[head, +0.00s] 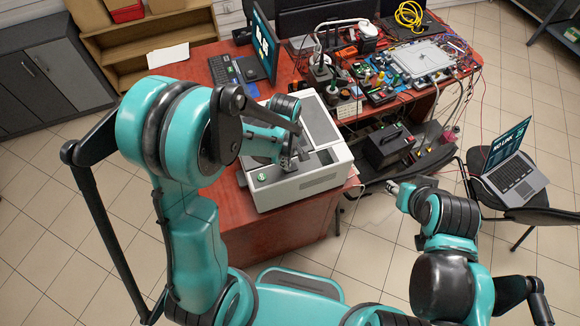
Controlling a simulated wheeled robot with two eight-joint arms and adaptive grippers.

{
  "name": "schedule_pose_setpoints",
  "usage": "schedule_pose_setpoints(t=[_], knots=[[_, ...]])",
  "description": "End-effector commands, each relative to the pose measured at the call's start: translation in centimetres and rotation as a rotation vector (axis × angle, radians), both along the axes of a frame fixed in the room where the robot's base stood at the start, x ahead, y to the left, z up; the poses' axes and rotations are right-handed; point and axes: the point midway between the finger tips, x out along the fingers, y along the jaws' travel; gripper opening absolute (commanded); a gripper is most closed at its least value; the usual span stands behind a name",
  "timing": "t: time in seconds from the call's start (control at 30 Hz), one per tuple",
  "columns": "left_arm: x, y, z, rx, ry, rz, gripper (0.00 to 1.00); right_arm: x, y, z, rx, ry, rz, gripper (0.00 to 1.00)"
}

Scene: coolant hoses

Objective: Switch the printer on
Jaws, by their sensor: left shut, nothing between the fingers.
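The printer (322,183) is a light grey box on the front part of the red desk (218,203). A small round green button or light (262,177) shows on its top near the front left corner. My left gripper (287,165) is shut and empty, above the printer's top, to the right of the green spot. I cannot tell whether it touches the printer. My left arm hides part of the printer's left and back. My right gripper (392,188) is out over the floor, right of the desk and apart from the printer. It is too small to tell whether it is open.
A monitor (264,45) and keyboard (228,72) stand behind the printer. A workbench crowded with tools and cables fills the back right. A dark box (390,147) sits below it. A laptop reading "NO LINK" (510,175) rests on a chair at the right. Tiled floor is free in front.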

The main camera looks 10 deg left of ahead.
Motion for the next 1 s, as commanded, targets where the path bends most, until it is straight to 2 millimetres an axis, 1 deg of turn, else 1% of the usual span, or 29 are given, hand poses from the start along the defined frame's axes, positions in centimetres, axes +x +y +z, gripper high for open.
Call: schedule_pose_setpoints(t=[0.83,1.0], knots=[[0.0,0.0,-1.3,0.0,0.0,0.0,0.0,0.0,0.0,-1.3,0.0,0.0,0.0,0.4],[0.0,0.0,-1.0,0.0,0.0,0.0,0.0,0.0,0.0,-1.0,0.0,0.0,0.0,0.4]])
